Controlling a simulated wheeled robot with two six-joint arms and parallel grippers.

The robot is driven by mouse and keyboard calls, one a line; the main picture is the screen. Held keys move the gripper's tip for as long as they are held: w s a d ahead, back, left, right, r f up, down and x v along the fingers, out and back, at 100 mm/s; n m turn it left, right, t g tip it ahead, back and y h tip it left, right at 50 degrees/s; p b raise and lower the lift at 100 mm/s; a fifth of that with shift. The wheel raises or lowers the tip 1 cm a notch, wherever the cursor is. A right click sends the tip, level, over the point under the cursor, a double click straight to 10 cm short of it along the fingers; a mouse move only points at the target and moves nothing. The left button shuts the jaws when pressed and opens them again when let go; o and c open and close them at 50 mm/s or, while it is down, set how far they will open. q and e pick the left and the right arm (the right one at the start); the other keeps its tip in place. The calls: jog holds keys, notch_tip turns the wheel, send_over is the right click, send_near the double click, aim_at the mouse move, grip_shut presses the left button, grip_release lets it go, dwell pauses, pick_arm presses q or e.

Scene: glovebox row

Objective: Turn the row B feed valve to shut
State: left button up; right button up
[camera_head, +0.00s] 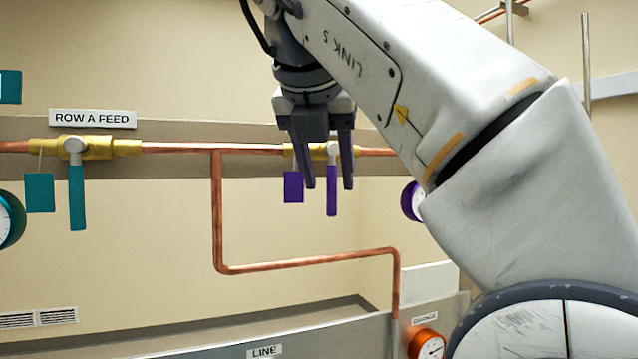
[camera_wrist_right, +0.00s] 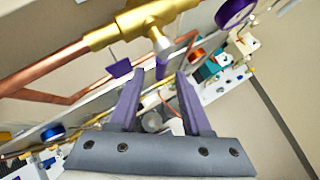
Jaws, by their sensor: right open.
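A brass valve with a purple lever (camera_head: 332,192) sits on the copper pipe in the head view. The lever hangs down, crosswise to the pipe. A purple tag (camera_head: 293,187) hangs left of it. No label for this valve is visible; my arm covers the wall above. My right gripper (camera_head: 328,184) is open, pointing down, in front of this valve, its fingers either side of the lever in the picture. In the right wrist view the purple lever (camera_wrist_right: 162,68) shows beyond the open, empty fingertips (camera_wrist_right: 159,74), apparently untouched. My left gripper is not in view.
A teal-levered valve (camera_head: 77,195) under the sign ROW A FEED (camera_head: 92,118) is at the left. A copper branch pipe (camera_head: 217,210) drops between the valves. A purple-rimmed gauge (camera_head: 412,202) is right of the purple lever, and an orange gauge (camera_head: 428,345) is lower.

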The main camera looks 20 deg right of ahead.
jog(key=p+v, duration=0.2)
jog(key=v, duration=0.4)
jog(key=shift+p, duration=0.3)
